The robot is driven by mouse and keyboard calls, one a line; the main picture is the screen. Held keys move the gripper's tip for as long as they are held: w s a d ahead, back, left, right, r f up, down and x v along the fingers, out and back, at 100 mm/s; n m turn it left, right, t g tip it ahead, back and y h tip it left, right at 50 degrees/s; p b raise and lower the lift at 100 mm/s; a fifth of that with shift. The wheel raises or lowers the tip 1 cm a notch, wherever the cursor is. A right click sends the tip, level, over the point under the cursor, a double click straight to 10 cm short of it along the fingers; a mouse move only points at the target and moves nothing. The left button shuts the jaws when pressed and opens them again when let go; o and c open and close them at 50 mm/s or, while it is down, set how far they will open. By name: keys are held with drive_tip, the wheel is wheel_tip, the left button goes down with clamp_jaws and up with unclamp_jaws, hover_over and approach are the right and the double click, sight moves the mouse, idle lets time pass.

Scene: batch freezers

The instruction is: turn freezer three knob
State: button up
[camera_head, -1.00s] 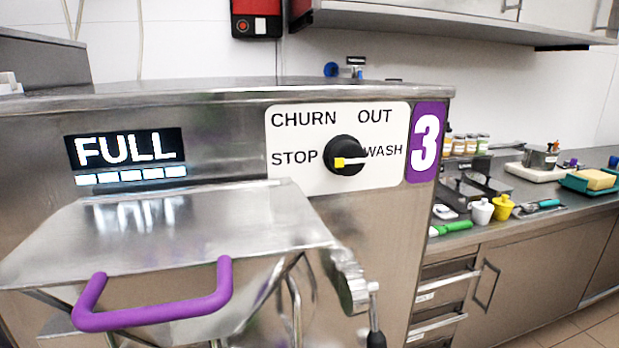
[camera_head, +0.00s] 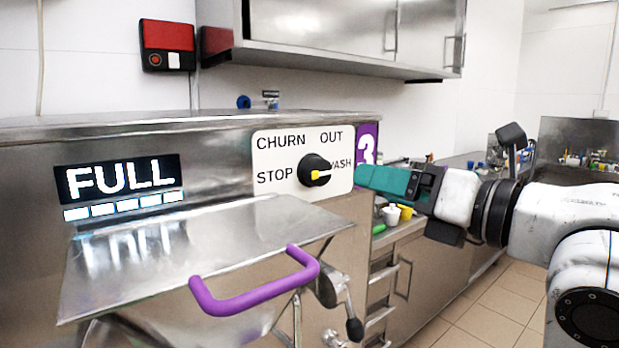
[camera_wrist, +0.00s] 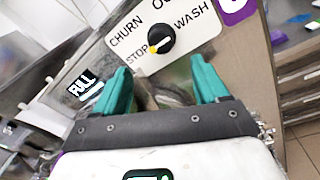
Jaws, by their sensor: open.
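The freezer three knob (camera_head: 314,170) is a round black dial with a yellow pointer. It sits on a white plate (camera_head: 285,148) labelled CHURN, OUT, STOP and WASH. In the wrist view the knob (camera_wrist: 161,39) shows its yellow end on the STOP side. My gripper (camera_head: 362,178) has teal fingers and stands just right of the plate in the head view, apart from the knob. It hides part of the purple 3 label (camera_head: 367,145). In the wrist view my gripper (camera_wrist: 161,74) is open and empty, with the knob beyond and between the fingertips.
A display (camera_head: 120,180) reads FULL at the left. Below the knob, a steel lid (camera_head: 190,245) with a purple handle (camera_head: 255,285) sticks out, and a lever (camera_head: 345,300) hangs beside it. A counter with cups stands at the right. A cabinet (camera_head: 340,30) hangs above.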

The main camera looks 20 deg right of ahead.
sight(324, 172)
drive_tip(key=p+x, duration=0.1)
drive_tip(key=x, duration=0.9)
drive_tip(key=shift+w+a+p, duration=0.1)
drive_tip(key=shift+w+p, duration=0.15)
drive_tip(key=shift+p, duration=0.15)
drive_tip(key=shift+c, duration=0.2)
drive_tip(key=c, duration=1)
